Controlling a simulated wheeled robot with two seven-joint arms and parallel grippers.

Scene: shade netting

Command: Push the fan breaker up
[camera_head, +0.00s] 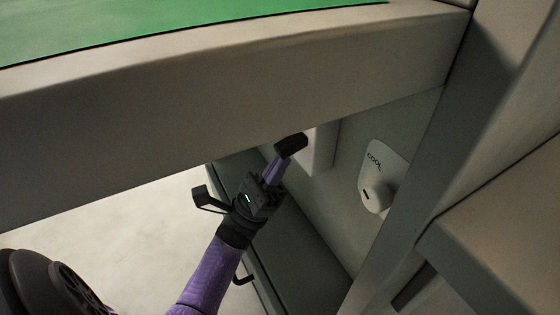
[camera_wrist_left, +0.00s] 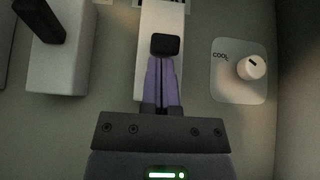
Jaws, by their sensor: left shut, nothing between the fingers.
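My left gripper (camera_head: 284,156) is shut and empty, its purple fingers together and reaching to a white box on the wall panel. In the left wrist view the gripper (camera_wrist_left: 165,68) is in front of the middle white box (camera_wrist_left: 152,18). A black block (camera_wrist_left: 166,45) shows at the finger ends; I cannot tell whether it is the box's lever or the fingertips, nor whether they touch. The box (camera_head: 322,150) is partly hidden by the beam in the head view. No fan label is readable. My right gripper is not in view.
A second white box (camera_wrist_left: 60,60) with a black lever (camera_wrist_left: 40,18) is to the left in the wrist view. A round knob on a plate (camera_head: 371,172) marked COOL is to the right. A thick beam (camera_head: 230,105) runs above my left arm. A post (camera_head: 440,130) stands right.

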